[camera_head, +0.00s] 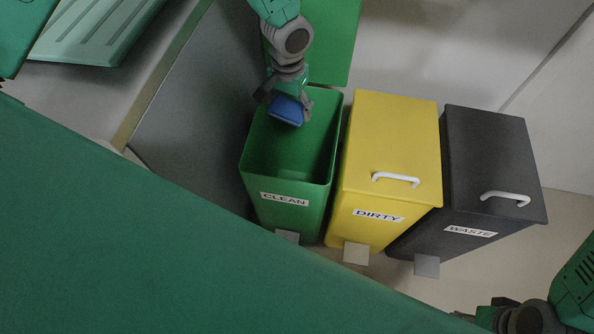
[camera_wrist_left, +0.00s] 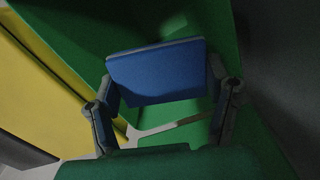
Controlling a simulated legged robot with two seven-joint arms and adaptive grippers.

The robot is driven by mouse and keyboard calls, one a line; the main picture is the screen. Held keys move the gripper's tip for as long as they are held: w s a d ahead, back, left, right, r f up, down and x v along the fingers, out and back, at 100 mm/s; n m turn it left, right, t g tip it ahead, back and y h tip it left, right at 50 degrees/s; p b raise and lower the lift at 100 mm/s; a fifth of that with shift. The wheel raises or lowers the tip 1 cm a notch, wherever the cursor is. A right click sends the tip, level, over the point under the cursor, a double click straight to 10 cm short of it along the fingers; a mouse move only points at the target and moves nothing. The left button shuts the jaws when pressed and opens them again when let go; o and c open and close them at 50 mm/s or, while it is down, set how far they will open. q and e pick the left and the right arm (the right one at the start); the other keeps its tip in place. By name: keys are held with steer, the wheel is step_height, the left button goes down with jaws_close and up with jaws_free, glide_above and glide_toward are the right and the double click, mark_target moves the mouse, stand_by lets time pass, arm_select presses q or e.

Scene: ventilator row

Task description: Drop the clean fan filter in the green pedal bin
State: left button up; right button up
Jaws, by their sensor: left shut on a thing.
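The green pedal bin (camera_head: 247,170), labelled CLEAN, stands with its lid (camera_head: 335,40) raised and its mouth open. My left gripper (camera_head: 287,104) is over the back part of the bin's mouth. It is shut on a blue fan filter (camera_head: 286,109). In the left wrist view the filter (camera_wrist_left: 158,72) sits between the two fingers, with the green bin walls (camera_wrist_left: 70,30) around it. I cannot tell how far the filter is below the rim. My right arm shows at the lower right, but its fingertips are not visible.
A yellow bin (camera_head: 395,140) labelled DIRTY and a dark grey bin (camera_head: 490,150) labelled WASTE stand to the right, both with lids shut and white handles. A grooved pale green tray (camera_head: 95,35) is at the upper left. A large green surface fills the lower left.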

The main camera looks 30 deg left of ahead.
arm_select(q)
steer(key=f+b, duration=0.3)
steer(key=f, duration=0.1)
steer(key=shift+a, duration=0.3)
steer(key=shift+f+b, duration=0.35)
steer(key=shift+b, duration=0.1)
steer(key=shift+d+f, duration=0.15)
steer(key=shift+d, duration=0.1)
steer(key=o, duration=0.8)
steer(key=shift+o, duration=1.1)
steer(key=shift+a, duration=0.15)
